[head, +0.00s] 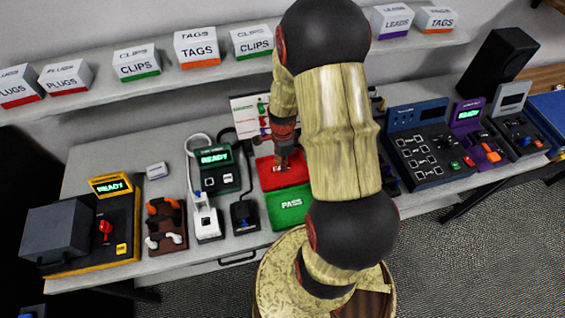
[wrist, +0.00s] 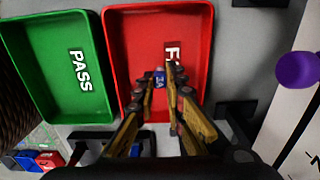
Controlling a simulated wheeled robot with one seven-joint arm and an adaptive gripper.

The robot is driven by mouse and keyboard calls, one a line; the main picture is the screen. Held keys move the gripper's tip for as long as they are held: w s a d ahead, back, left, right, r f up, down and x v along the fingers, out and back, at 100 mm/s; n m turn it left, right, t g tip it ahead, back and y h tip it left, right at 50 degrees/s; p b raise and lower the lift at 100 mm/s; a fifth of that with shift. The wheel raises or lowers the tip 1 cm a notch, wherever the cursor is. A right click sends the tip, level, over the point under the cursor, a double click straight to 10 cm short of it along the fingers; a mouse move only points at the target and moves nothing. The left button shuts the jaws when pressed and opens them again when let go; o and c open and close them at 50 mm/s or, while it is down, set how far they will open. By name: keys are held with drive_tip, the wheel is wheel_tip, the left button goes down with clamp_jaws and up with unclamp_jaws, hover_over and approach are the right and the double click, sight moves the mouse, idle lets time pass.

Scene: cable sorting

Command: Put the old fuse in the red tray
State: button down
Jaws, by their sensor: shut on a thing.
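The red tray (head: 298,167) stands at the middle of the bench, and it also shows in the wrist view (wrist: 135,52). My gripper (head: 283,165) points down over the red tray. In the wrist view, its fingertips (wrist: 161,80) are closed on a small blue piece, the fuse (wrist: 160,77). The fuse lies within the outline of the red tray in that view. I cannot tell whether it touches the tray floor. The fuse is not clearly visible in the head view.
The green PASS tray (head: 290,218) stands directly beside the red tray, nearer the bench front; it also shows in the wrist view (wrist: 60,95). A blue keypad panel (head: 425,150) stands to the right.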

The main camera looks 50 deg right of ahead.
drive_tip(key=shift+f, duration=0.45)
idle(0.9)
drive_tip(key=c, duration=1.8)
unclamp_jaws()
drive_tip(key=shift+o, duration=0.2)
drive_tip(key=o, duration=0.5)
drive_tip(key=shift+o, duration=0.2)
drive_tip(key=shift+r, duration=0.1)
drive_tip(key=shift+r+p, duration=2.8)
drive_tip(key=shift+r, duration=1.15)
